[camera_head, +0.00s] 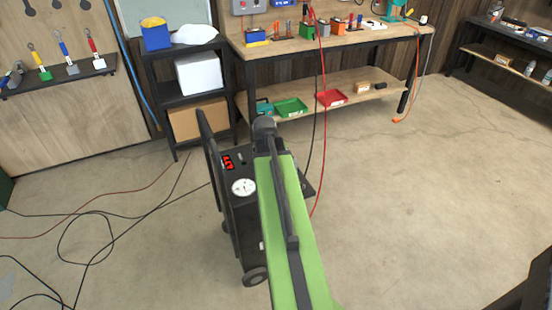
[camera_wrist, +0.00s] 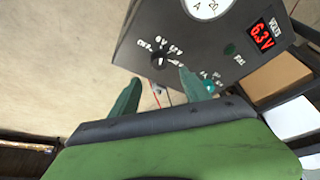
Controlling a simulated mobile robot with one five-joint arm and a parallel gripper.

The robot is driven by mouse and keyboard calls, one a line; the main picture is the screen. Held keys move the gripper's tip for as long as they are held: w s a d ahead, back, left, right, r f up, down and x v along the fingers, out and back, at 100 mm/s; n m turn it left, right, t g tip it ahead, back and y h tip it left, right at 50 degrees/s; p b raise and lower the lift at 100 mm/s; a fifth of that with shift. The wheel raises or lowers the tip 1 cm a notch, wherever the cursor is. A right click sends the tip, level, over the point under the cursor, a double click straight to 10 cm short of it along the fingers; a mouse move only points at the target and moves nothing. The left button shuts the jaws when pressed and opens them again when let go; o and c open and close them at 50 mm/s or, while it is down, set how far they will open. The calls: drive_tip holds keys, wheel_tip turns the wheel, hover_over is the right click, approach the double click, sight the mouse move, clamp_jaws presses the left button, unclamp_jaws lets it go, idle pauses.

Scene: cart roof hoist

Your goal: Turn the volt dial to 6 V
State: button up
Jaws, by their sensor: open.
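The volt dial (camera_wrist: 158,60) is a small dark knob on the black cart panel, with white markings around it, among them what looks like OFF, 6 V and 12 V. Which mark it points at is too small to tell. My gripper (camera_wrist: 160,76) is open. Its two teal fingers are apart, one to each side below the dial in the wrist view, with nothing between them that I can see held. Contact with the dial cannot be told. The red display (camera_wrist: 263,33) reads 6.3 V. In the head view the cart (camera_head: 240,215) stands behind my green arm, which hides the dial.
A round white gauge (camera_head: 243,187) and a teal knob (camera_wrist: 208,86) are also on the panel. Behind the cart are a black shelf (camera_head: 182,90) and a workbench (camera_head: 340,42). Black cables (camera_head: 95,213) lie on the left floor.

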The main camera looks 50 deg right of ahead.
drive_tip(key=p+v, duration=0.6)
drive_tip(key=v, duration=0.2)
drive_tip(key=shift+r, duration=0.25)
drive_tip(key=shift+a, duration=0.1)
drive_tip(key=shift+s+a, duration=0.1)
